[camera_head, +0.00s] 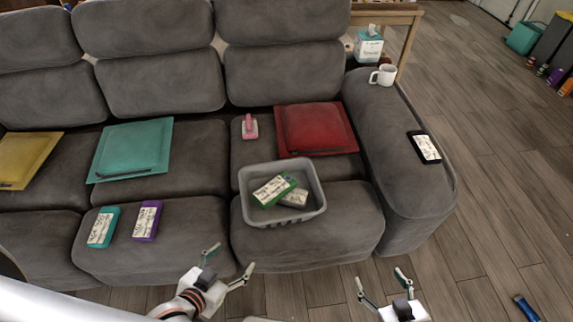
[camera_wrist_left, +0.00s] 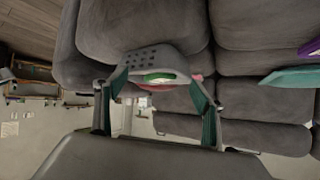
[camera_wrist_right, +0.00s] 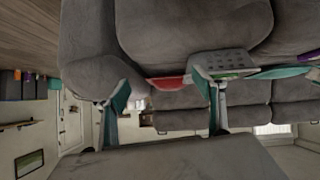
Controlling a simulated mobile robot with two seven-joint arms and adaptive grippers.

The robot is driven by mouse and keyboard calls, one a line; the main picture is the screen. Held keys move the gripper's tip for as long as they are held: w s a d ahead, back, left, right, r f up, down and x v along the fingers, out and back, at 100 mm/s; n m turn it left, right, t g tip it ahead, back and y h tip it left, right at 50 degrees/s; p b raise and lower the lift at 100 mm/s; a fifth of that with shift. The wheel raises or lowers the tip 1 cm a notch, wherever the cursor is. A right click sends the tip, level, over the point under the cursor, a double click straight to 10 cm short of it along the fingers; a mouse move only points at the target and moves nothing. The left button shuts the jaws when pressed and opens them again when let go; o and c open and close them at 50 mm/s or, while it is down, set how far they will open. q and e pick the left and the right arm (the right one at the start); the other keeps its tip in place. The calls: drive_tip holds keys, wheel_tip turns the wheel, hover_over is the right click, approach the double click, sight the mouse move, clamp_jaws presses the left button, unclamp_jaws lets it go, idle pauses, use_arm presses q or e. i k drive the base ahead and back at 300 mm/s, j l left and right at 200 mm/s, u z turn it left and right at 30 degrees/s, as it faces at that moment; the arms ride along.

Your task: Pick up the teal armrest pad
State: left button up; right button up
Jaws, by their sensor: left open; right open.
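The teal pad (camera_head: 133,148) is a flat square lying on the middle seat of the grey sofa, against the backrest side. A teal strip that looks like its edge shows at the right of the left wrist view (camera_wrist_left: 290,77). My left gripper (camera_head: 230,260) is open and empty in front of the sofa, to the right of the pad and nearer to me. My right gripper (camera_head: 381,278) is open and empty, further right, in front of the sofa's right end. Both are well apart from the pad.
A grey basket (camera_head: 250,210) holds green and grey boxes. A teal box (camera_head: 103,227) and a purple box (camera_head: 147,220) lie on the front seat. A yellow pad (camera_head: 25,158), a red pad (camera_head: 315,128) and a pink item (camera_head: 249,127) are nearby. A mug (camera_head: 384,75) stands on the armrest.

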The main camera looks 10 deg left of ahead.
sight(101, 234)
drive_tip(key=u, duration=2)
drive_tip(key=i+j+z, duration=0.1)
drive_tip(key=z, duration=0.35)
drive_tip(key=i+j+z, duration=0.1)
drive_tip(key=z, duration=0.35)
drive_tip(key=j+z, duration=0.25)
drive_tip(key=z, duration=0.25)
drive_tip(key=j+z, duration=0.45)
drive_tip(key=j, duration=0.45)
drive_tip(key=j+z, duration=0.15)
drive_tip(key=j, duration=1.35)
